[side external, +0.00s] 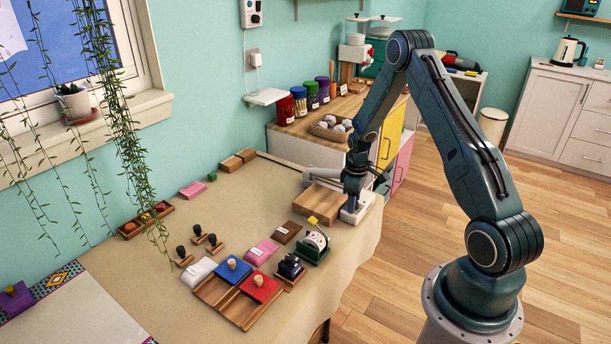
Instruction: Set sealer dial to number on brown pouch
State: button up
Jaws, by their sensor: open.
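A brown pouch (287,232) with a small pale label lies on the beige cloth, right of the table's middle; its number is too small to read. My gripper (351,203) points down at the table's right end, over a white device (354,215) that looks like the sealer. The gripper is open with nothing visible in it. It covers much of the device, so the dial and its setting cannot be made out. Whether the fingers touch the device cannot be told.
Beside the brown pouch stand a green-based object with a round white face (314,243) and a dark stamp-like object (290,267). A pink pouch (262,251), white pouch (198,272) and a wooden tray (212,292) with blue and red knobbed blocks lie nearby. A wooden board (316,204) adjoins the device.

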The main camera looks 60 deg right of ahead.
jog(key=c, duration=1)
jog(key=shift+m, duration=0.3)
jog(key=m, duration=0.9)
jog(key=shift+g, duration=0.3)
jog(key=m, duration=0.6)
jog(key=shift+d+m, duration=0.1)
jog(key=shift+m, duration=0.3)
jog(key=m, duration=0.7)
jog(key=shift+y, duration=0.4)
